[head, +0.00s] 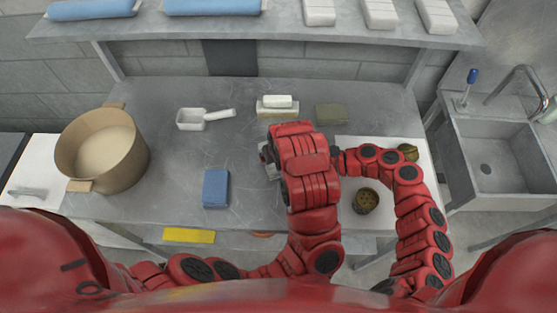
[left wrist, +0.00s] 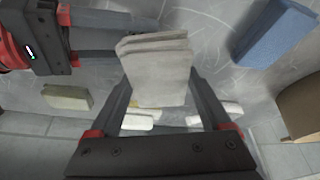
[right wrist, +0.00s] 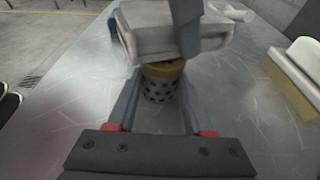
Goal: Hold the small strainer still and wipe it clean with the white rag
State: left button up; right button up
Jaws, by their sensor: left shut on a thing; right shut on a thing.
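My left gripper (left wrist: 163,80) is shut on the folded white rag (left wrist: 158,68), which looks greyish in the left wrist view. My right gripper (right wrist: 160,85) is shut on the small strainer (right wrist: 160,88), a perforated metal cylinder with a brass-coloured rim. In the right wrist view the rag (right wrist: 165,32) is right over the strainer's rim, with a left finger in front of it. I cannot tell whether rag and strainer touch. The strainer is hidden behind the rag in the left wrist view. In the head view my left arm covers both gripper tips.
A white mat (head: 345,216) at the right carries a brownish perforated cup (head: 366,201) and a small brass piece (head: 408,151). A blue block (head: 215,188), white scoop (head: 205,117), green pad (head: 330,114) and large pot (head: 100,152) stand around.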

pick_arm(q)
jog(key=shift+s+d+f, duration=0.1)
jog(key=shift+s+d, duration=0.2)
jog(key=shift+s, duration=0.4)
jog(key=shift+s+d, duration=0.3)
jog(key=shift+s, duration=0.4)
jog(key=shift+w+a, duration=0.3)
jog(key=shift+w, duration=0.4)
jog(key=shift+w+a, duration=0.3)
jog(key=shift+w, duration=0.4)
jog(key=shift+s+d, duration=0.3)
jog(key=shift+s, duration=0.4)
jog(key=shift+s+d, duration=0.3)
jog(key=shift+s, duration=0.35)
jog(key=shift+w+a, duration=0.3)
jog(key=shift+w, duration=0.35)
jog(key=shift+w+a, duration=0.3)
jog(key=shift+w, duration=0.3)
jog(key=shift+s+d, duration=0.3)
jog(key=shift+s, duration=0.35)
jog(key=shift+s+d, duration=0.3)
jog(key=shift+s, duration=0.35)
jog(key=shift+w+a, duration=0.3)
jog(key=shift+w, duration=0.4)
jog(key=shift+w+a, duration=0.3)
jog(key=shift+w, duration=0.4)
jog(key=a+r, duration=0.5)
jog(key=r, duration=0.5)
